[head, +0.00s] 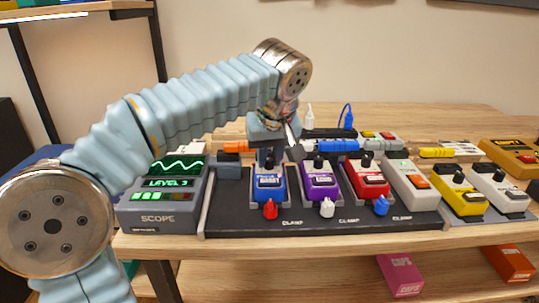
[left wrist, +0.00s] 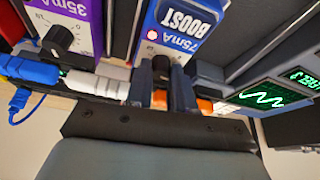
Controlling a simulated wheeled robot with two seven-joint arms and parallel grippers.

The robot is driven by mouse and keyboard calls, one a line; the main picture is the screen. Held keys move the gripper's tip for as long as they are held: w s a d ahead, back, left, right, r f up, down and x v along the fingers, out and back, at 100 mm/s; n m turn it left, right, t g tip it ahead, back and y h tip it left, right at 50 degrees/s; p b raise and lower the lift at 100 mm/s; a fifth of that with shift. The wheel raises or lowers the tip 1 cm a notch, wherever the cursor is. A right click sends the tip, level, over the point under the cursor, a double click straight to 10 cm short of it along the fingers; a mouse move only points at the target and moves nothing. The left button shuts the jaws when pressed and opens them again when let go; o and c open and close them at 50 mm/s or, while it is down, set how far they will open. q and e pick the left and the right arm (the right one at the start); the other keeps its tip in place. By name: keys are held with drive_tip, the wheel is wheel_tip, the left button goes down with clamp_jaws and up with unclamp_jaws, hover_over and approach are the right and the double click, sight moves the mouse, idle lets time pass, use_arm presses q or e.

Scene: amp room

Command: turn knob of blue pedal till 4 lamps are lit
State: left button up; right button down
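The blue pedal (head: 270,187), marked BOOST in the left wrist view (left wrist: 185,25), stands upright on the black board. Its dark knob (left wrist: 177,60) is at the pedal's far end. My left gripper (head: 268,158) reaches down over that end; in the left wrist view its two fingers (left wrist: 166,82) stand on either side of the knob and appear closed on it. The fingers partly hide the knob. The scope (head: 160,218) to the left reads LEVEL 3, with 3 lamps (head: 150,196) bright green. My right gripper is not in view.
A purple pedal (head: 321,186) stands close to the right of the blue one, then a red pedal (head: 368,183) and several others. Plugs and cables (head: 340,146) lie behind. Red, white and blue clamps stick out in front along the black board (head: 240,222).

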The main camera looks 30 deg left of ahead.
use_arm(q)
clamp_jaws()
drive_tip(key=shift+a+m+t+h, duration=0.15)
drive_tip(key=shift+m+h, duration=0.35)
drive_tip(key=shift+m, duration=0.9)
drive_tip(key=shift+m+t+h, duration=0.25)
drive_tip(key=shift+m+h, duration=0.25)
drive_tip(key=shift+m, duration=0.9)
drive_tip(key=o, duration=0.6)
unclamp_jaws()
drive_tip(key=shift+s+r, duration=0.1)
